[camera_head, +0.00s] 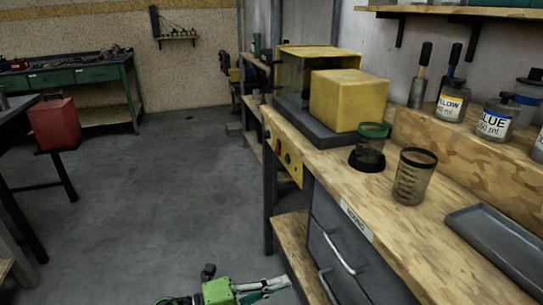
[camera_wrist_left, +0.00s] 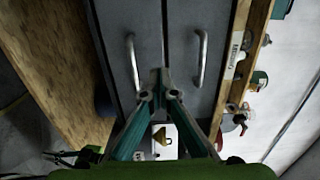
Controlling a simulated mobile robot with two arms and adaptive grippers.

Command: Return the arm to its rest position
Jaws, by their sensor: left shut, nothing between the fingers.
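My left gripper (camera_head: 268,287) shows at the bottom of the head view, low beside the front of the wooden workbench (camera_head: 440,238). It is green with teal fingers. In the left wrist view its fingertips (camera_wrist_left: 159,84) meet, and nothing is between them. The fingers point toward the grey drawer fronts (camera_wrist_left: 183,50) of the bench; I cannot tell how far off they are. The drawers have metal handles and appear shut. My right gripper is not in view.
On the bench are a yellow box machine (camera_head: 346,98), a green-rimmed cup (camera_head: 371,143), a dark-rimmed beaker (camera_head: 413,177), a grey tray (camera_head: 500,245) and labelled jars (camera_head: 453,102). A red canister (camera_head: 53,123) stands left. The grey floor (camera_head: 150,215) between is clear.

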